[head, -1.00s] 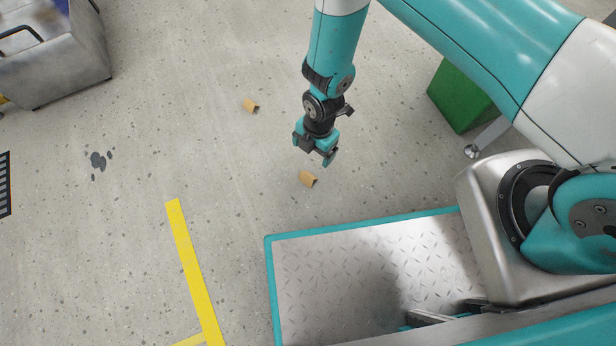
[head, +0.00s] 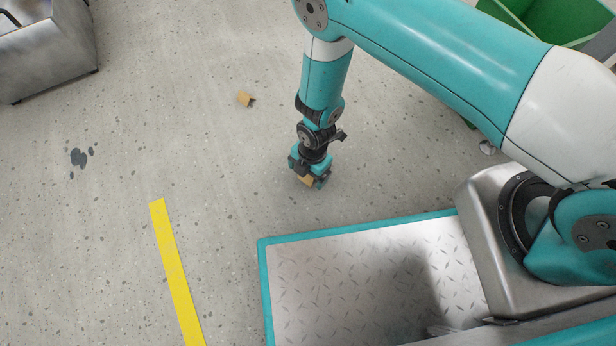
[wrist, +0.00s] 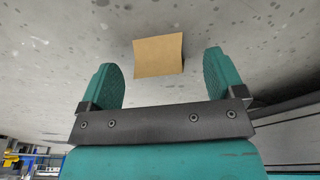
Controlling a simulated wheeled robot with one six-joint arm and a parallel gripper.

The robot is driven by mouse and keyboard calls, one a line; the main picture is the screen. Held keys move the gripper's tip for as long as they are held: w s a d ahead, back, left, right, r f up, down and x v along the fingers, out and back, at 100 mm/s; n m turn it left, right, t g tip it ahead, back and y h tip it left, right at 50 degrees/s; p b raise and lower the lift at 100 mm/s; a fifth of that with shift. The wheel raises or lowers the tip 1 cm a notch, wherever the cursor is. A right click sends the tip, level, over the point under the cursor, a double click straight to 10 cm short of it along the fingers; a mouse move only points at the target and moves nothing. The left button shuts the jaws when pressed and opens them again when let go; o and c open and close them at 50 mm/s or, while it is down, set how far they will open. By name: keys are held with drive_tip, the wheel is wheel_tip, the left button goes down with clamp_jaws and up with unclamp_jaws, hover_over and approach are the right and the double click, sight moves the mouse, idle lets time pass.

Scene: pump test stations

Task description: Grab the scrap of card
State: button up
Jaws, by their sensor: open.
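A tan scrap of card (wrist: 158,56) lies on the floor in the wrist view, between and just beyond my open fingertips. In the head view the same card (head: 306,181) shows partly at my gripper, the rest hidden behind it. My gripper (head: 308,181) points down close to the floor. In the wrist view my gripper (wrist: 164,70) has its two teal fingers spread wide, one on each side of the card, with a gap on both sides. A second tan scrap of card (head: 245,98) lies on the floor further off to the upper left.
My teal-edged deck is just below the gripper in the head view. A green bin (head: 560,20) stands at upper right and a metal cart (head: 45,55) at upper left. A yellow floor line (head: 177,275) and a dark stain (head: 80,157) mark otherwise clear floor.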

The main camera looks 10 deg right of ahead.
drive_tip(key=shift+f, duration=0.5)
drive_tip(key=shift+r, duration=0.15)
drive_tip(key=c, duration=1)
drive_tip(key=shift+r, duration=0.1)
